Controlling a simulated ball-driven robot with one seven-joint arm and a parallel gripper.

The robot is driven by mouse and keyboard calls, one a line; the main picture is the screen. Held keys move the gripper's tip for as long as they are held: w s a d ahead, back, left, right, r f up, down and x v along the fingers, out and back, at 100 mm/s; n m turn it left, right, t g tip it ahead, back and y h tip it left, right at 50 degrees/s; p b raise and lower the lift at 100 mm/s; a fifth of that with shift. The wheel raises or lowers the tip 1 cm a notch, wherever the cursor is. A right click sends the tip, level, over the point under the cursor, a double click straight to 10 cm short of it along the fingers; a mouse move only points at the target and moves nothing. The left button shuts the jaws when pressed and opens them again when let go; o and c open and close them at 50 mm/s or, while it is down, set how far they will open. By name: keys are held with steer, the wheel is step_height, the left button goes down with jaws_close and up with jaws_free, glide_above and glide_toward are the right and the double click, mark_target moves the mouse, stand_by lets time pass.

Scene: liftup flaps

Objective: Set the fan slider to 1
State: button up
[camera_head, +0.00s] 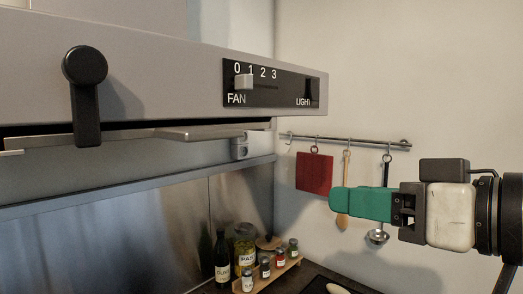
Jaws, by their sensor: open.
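The black control panel (292,92) is set in the front of the grey range hood, at the upper middle of the head view. Its fan slider (244,82) is a small light knob above the word FAN. The marks 0, 1, 2 and 3 run above its slot. The knob sits at the left end, beneath and between the 0 and the 1. My gripper (335,200) comes in from the right, its green fingers pointing left. It is below and to the right of the panel, well apart from it. It is open, with nothing visible in it; the fingers overlap from this side.
A black lever (86,95) hangs on the hood's left. Bottles and jars (244,245) stand below. The air before the panel looks clear.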

mark_target(250, 77)
steer(key=s+a+r+n+y+p, duration=0.1)
steer(key=s+a+r+n+y, duration=0.15)
steer(key=r, duration=0.45)
steer(key=s+a+r+n+y+p, duration=0.1)
steer(key=s+r, duration=0.3)
steer(key=r, duration=0.3)
steer(key=shift+g+h, duration=0.25)
steer(key=shift+g, duration=0.05)
steer(key=p+x, duration=0.2)
steer(key=x, duration=0.8)
steer(key=shift+w+a+f, duration=0.15)
steer(key=shift+a+f, duration=0.05)
steer(key=shift+c, duration=0.4)
jaws_close()
